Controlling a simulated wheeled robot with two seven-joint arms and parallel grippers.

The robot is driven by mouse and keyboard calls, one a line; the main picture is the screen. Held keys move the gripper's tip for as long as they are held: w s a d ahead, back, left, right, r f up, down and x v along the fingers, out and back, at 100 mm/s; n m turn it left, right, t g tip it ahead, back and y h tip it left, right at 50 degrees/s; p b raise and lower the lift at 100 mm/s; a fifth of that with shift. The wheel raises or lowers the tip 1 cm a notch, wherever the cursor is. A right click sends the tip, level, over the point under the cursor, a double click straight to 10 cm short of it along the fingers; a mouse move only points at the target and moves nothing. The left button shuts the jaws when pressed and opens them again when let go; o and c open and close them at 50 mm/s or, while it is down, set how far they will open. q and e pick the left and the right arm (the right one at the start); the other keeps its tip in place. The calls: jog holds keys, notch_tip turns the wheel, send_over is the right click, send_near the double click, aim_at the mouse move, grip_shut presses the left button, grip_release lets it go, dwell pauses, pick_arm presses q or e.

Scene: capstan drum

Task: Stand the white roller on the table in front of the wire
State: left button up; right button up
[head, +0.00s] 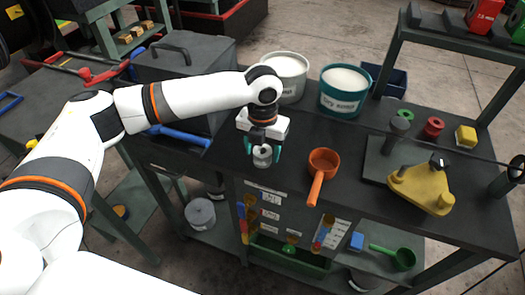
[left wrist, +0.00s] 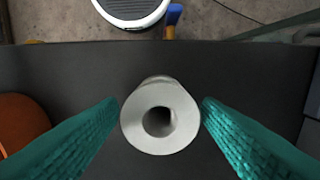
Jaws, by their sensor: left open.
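The white roller (head: 262,157) stands upright near the front edge of the dark table. In the left wrist view the roller (left wrist: 186,117) shows end-on, with a round hole in its top. My left gripper (head: 263,146) is over it, pointing down. Its teal fingers (left wrist: 160,118) are open, one on each side of the roller, with a narrow gap visible. The dark wire (head: 468,157) runs across the right part of the table, by a grey post (head: 393,137) on a dark plate. My right gripper is out of view.
An orange scoop (head: 322,165) lies right of the roller. A white tub (head: 287,75) and a teal tub (head: 343,92) stand behind. A yellow block-like plate (head: 421,190) sits at the right. The table between scoop and dark plate is mostly clear.

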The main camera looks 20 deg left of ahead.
pick_arm(q)
notch_tip(320, 180, up, 11)
jog(key=b, duration=0.1)
dwell(0.7)
